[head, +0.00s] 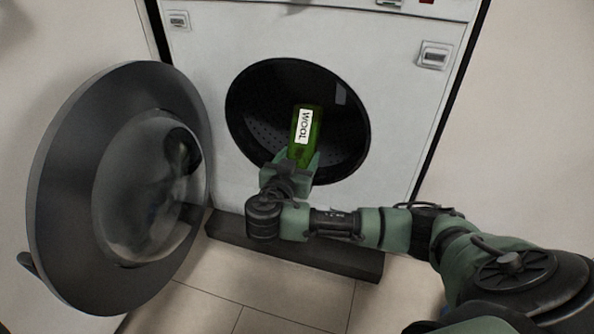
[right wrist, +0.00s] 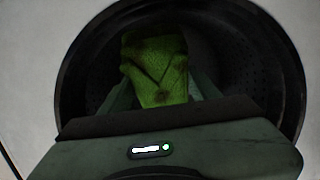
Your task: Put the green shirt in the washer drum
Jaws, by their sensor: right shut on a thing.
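The green shirt (head: 305,152) is a folded green piece with a white label reading "WOOL" in the head view. My right gripper (head: 298,165) is shut on it and holds it in front of the washer drum (head: 262,100), at or just inside the round opening; the exact depth is hard to tell. In the right wrist view the shirt (right wrist: 158,70) is between the fingers of my right gripper (right wrist: 160,95), with the dark perforated drum (right wrist: 235,70) behind it. The part of the shirt between the fingers is partly hidden. My left gripper is not in view.
The round washer door (head: 75,170) stands open at the left, with a clear bulging window. The white washer front (head: 200,60) surrounds the opening. A dark plinth (head: 235,232) runs along the washer's foot. The tiled floor (head: 215,300) in front looks clear.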

